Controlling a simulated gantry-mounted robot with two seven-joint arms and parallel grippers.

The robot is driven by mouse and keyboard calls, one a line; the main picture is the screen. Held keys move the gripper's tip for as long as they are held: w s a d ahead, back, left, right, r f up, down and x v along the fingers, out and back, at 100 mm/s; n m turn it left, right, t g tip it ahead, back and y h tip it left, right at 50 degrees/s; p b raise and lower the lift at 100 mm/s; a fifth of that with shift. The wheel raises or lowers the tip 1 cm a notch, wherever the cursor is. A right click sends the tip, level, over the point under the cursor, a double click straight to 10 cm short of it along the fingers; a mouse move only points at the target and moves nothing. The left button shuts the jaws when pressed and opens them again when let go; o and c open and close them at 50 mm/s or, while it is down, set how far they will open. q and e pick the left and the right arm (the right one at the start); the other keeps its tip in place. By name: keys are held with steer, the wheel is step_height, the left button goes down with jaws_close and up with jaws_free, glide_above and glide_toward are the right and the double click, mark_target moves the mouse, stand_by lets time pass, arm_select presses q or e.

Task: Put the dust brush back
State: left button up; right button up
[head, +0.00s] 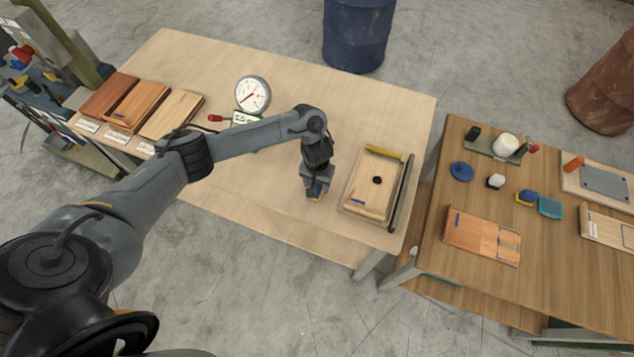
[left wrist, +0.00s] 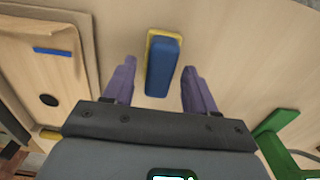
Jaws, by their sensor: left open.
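A blue block with a yellow layer under it, which looks like the dust brush (left wrist: 163,66), lies on the light wooden table. My left gripper (head: 316,190) is over it, pointing down. In the left wrist view its two purple fingers are open, one on each side of the brush, with a gap on both sides. In the head view the gripper hides most of the brush; only a little yellow and blue shows below the fingers. My right gripper is not in view.
A wooden tray (head: 350,207) with a panel stands right of the gripper. A round dial gauge (head: 253,94) on a green base and several veneer boards (head: 172,114) are to the left.

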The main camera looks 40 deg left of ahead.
mark_target(317, 185)
arm_select(q)
step_height(317, 185, up, 12)
steer(key=p, duration=0.6)
steer(key=s+d+f+m+t+h, duration=0.1)
steer(key=d+f+m+t+h, duration=0.15)
steer(key=d, duration=0.65)
steer(key=s+d+f+m+t+h, duration=0.1)
steer(key=d+m, duration=0.2)
steer(key=d, duration=0.6)
steer(key=s+d+r+m+t, duration=0.25)
steer(key=s+d+r, duration=0.2)
steer(key=d, duration=0.35)
steer(key=s+a+r+n+g+y, duration=0.1)
steer(key=s+a+r+g+y, duration=0.1)
steer(key=s+a, duration=1.3)
step_height(317, 185, up, 2)
steer(key=shift+a+r+n+y, duration=0.15)
steer(key=shift+a+n+y, duration=0.4)
steer(key=shift+a, duration=0.55)
steer(key=shift+w, duration=0.1)
